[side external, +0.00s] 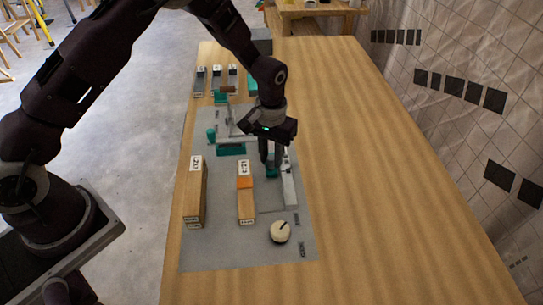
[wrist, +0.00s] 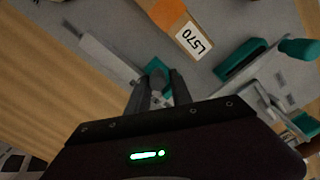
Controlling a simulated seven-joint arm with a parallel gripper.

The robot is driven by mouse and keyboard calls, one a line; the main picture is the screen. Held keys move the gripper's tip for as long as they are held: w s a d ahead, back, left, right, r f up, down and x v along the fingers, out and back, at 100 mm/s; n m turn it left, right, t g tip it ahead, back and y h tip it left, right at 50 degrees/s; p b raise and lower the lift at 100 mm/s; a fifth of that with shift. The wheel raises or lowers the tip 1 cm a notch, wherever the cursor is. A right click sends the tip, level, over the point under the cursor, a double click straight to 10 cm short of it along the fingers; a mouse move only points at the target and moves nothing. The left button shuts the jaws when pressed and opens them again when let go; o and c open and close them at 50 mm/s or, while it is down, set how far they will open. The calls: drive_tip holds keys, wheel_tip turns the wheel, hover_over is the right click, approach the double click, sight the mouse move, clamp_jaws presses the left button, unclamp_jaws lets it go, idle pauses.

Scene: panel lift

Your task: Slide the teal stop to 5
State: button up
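The teal stop (wrist: 157,67) sits on a pale grey rail (wrist: 108,56) in the wrist view, with a dark grey knob on it. In the side view the stop (side external: 272,170) is partly hidden by my fingers, and the rail (side external: 289,190) runs toward the front of the grey mat. My gripper (wrist: 161,80) points down at the stop, its fingers on either side of the knob; it also shows in the side view (side external: 271,162). I cannot tell whether the fingers touch the knob. No scale number is legible.
Labelled wood blocks (side external: 194,190) and (side external: 245,198) stand on the grey mat (side external: 220,258). A round cream knob (side external: 280,231) is near its front. The table's right side (side external: 400,200) is clear.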

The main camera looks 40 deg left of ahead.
sight(271, 156)
wheel_tip(271, 156, up, 7)
idle(0.3)
drive_tip(key=s+a+r+t, duration=0.15)
drive_tip(key=s+r, duration=0.25)
drive_tip(key=r, duration=0.5)
drive_tip(key=s+a+r+t, duration=0.1)
drive_tip(key=s+a+r, duration=0.1)
drive_tip(key=s+r, duration=0.45)
drive_tip(key=s+a+r+m+t, duration=0.1)
drive_tip(key=s+r, duration=0.2)
drive_tip(key=s, duration=0.6)
drive_tip(key=s+a+r+m+t, duration=0.1)
drive_tip(key=s+r+t, duration=0.1)
drive_tip(key=s, duration=0.7)
drive_tip(key=shift+a+r, duration=0.4)
drive_tip(key=shift+r, duration=0.5)
drive_tip(key=shift+w, duration=0.1)
